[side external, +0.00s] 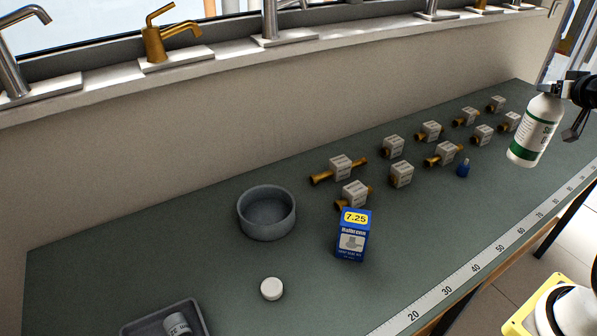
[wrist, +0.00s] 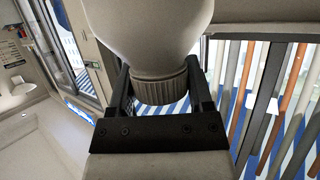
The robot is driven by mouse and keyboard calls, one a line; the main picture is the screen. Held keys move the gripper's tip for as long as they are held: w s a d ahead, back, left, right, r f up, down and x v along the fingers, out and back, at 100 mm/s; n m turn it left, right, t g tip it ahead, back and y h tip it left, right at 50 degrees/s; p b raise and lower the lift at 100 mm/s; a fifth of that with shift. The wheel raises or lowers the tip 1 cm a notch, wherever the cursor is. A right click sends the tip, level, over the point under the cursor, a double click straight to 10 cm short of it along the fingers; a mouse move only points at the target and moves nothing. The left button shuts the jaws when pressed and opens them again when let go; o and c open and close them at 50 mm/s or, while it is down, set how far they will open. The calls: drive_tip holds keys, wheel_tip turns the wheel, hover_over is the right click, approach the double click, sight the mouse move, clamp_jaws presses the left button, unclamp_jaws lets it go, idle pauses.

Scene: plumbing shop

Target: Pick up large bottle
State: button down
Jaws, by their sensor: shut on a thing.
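The large bottle (side external: 535,130) is white with green bands and printed text. In the side external view it hangs tilted at the right, above the right end of the table. My gripper (side external: 556,88) is at its top end, shut on its cap. In the wrist view the ribbed cap (wrist: 161,87) sits between the two dark fingers of my gripper (wrist: 160,92), and the bottle's pale body (wrist: 150,30) fills the top of the picture. The bottle's base looks clear of the table.
The green table (side external: 150,250) holds a grey round bowl (side external: 267,226), a blue box (side external: 353,240), a white round cap (side external: 271,289), a grey tray (side external: 128,329), a small blue bottle (side external: 463,169) and several brass fittings with labels. A ruler strip (side external: 440,298) runs along the front edge. Taps stand on the ledge behind.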

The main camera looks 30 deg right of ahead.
drive_tip(key=shift+w+r+v, duration=0.1)
drive_tip(key=shift+v, duration=0.7)
drive_tip(key=shift+w+r+v, duration=0.15)
drive_tip(key=shift+v, duration=0.65)
drive_tip(key=shift+a, duration=0.15)
